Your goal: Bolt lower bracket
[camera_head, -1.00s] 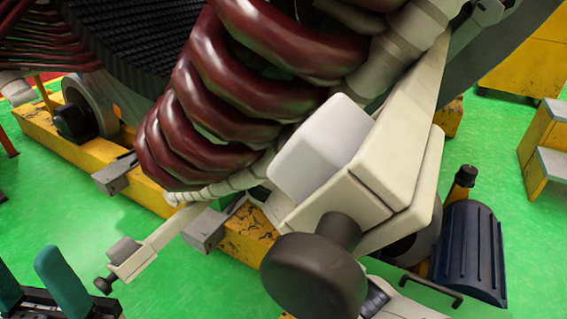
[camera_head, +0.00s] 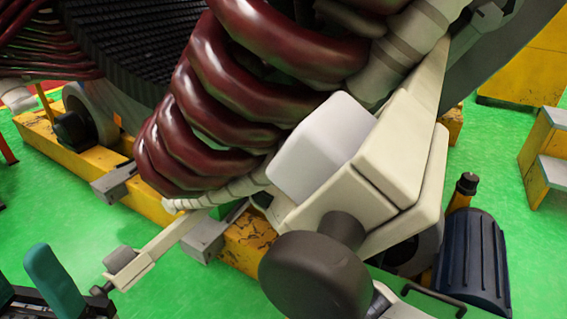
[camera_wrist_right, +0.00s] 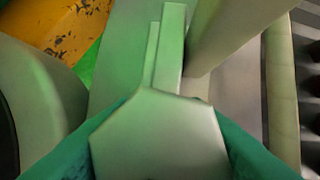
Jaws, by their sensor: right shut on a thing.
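A large pale bracket (camera_head: 385,165) with a whitish block (camera_head: 322,147) stands against the stator's dark red coils (camera_head: 225,85); a round dark bolt-like knob (camera_head: 315,287) sticks out of its near face. My left gripper (camera_head: 24,278) has teal fingers spread apart and empty, just left of that bolt. In the right wrist view, my right gripper's teal fingers (camera_wrist_right: 160,135) are shut on a pale hexagonal bolt head (camera_wrist_right: 160,140). The right gripper is hidden in the head view.
The stator rests on a scuffed yellow beam (camera_head: 90,150) with rollers (camera_head: 95,105). A dark blue ribbed motor (camera_head: 472,255) stands at lower right. Yellow steps (camera_head: 545,150) stand at the right edge. The green floor (camera_head: 55,215) is clear at left.

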